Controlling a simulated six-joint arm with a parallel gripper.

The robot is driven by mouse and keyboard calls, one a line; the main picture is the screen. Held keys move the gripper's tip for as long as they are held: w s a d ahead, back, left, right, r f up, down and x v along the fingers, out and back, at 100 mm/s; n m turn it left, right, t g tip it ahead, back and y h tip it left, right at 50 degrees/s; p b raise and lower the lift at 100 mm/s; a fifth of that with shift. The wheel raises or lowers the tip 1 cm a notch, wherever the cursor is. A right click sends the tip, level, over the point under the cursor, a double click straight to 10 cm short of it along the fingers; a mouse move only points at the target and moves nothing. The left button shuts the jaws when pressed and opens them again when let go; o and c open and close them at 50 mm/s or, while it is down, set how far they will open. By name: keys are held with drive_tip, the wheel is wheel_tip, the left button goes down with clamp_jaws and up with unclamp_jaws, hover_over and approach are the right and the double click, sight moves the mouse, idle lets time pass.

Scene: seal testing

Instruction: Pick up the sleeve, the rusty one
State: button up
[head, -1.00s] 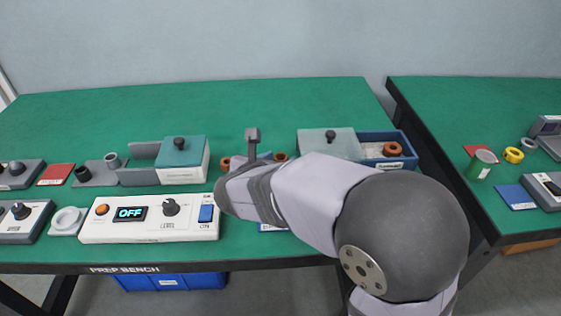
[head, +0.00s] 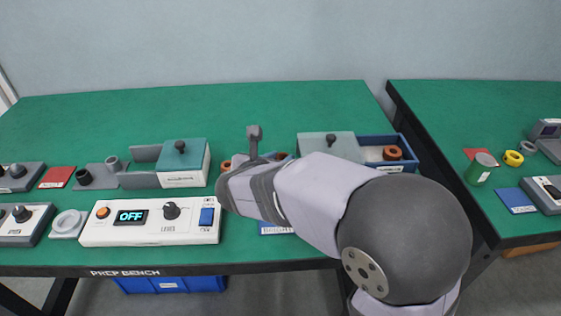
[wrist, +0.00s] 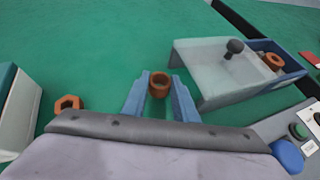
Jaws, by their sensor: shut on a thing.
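The rusty sleeve (wrist: 159,86), a short brown-orange tube with a dark bore, stands upright between the blue fingers of my gripper (wrist: 159,80) in the wrist view. The gripper is shut on it. I cannot tell whether its base is clear of the green bench. In the head view my own arm hides the fingers and most of the sleeve.
A rusty hex nut (wrist: 67,104) lies to the left of my gripper. To the right is a blue tray (head: 402,141) with a translucent lidded part (wrist: 222,72) and a rusty ring (wrist: 272,61) inside. A white control box (head: 150,222) stands at front left.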

wheel_tip(320, 180, up, 9)
drive_tip(key=p, duration=0.2)
drive_tip(key=shift+p, duration=0.35)
